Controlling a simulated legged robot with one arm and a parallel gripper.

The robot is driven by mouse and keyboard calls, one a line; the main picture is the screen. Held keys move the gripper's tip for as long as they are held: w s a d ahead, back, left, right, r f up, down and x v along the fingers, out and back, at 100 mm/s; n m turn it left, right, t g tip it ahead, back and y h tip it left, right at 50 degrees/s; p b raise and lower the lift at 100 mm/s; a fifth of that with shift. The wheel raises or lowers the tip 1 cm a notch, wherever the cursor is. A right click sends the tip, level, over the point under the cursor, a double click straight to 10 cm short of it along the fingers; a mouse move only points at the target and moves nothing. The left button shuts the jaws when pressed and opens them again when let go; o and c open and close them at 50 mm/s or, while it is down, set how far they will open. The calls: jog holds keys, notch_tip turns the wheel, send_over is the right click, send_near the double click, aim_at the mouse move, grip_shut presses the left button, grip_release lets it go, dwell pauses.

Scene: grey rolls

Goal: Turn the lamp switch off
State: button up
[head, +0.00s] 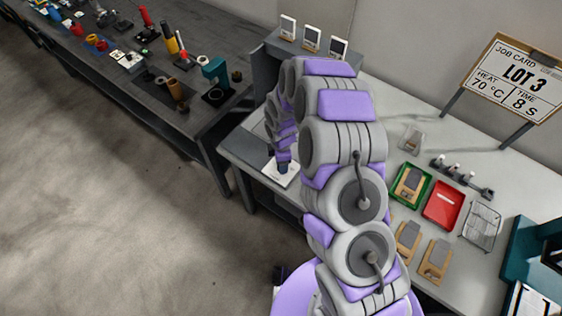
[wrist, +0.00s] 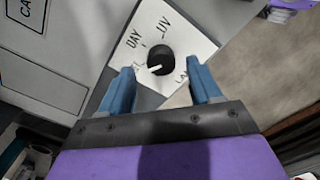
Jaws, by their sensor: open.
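The lamp switch is a round black knob (wrist: 161,60) with a white pointer, on a white plate (wrist: 190,35). Its printed marks include DAY, UV and a partly hidden word starting LA; another mark by the left finger is mostly covered. The pointer lies toward the picture's lower left. My gripper (wrist: 161,76) is open, its two blue fingers apart on either side of the knob's near side, with nothing between them that I can see held. In the head view, my gripper (head: 284,167) is over the white plate (head: 279,177) at the bench's left end.
A green tray (head: 397,202), a red tray (head: 431,220) and a wire basket (head: 481,238) stand on the right of the bench. A job card (head: 515,82) stands behind. Three small white-framed cards (head: 311,39) stand at the back. A dark tool bench (head: 190,105) is at left.

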notch_tip(320, 180, up, 15)
jog(key=p, duration=0.1)
dwell(0.7)
jog(key=s+d+r+m+b, duration=0.2)
jog(key=s+d+r+m, duration=0.7)
jog(key=s+d+r, duration=0.3)
jog(key=s+d+r+m+g+b, duration=0.1)
jog(key=s+d+r+m, duration=0.1)
jog(key=s+m, duration=0.4)
jog(key=s+d+r+m+b, duration=0.1)
jog(key=s+d+m, duration=0.3)
jog(key=s, duration=1.1)
jog(key=shift+s+d+r+m+g, duration=0.2)
jog(key=shift+r+m+g, duration=0.2)
jog(key=shift+m, duration=0.5)
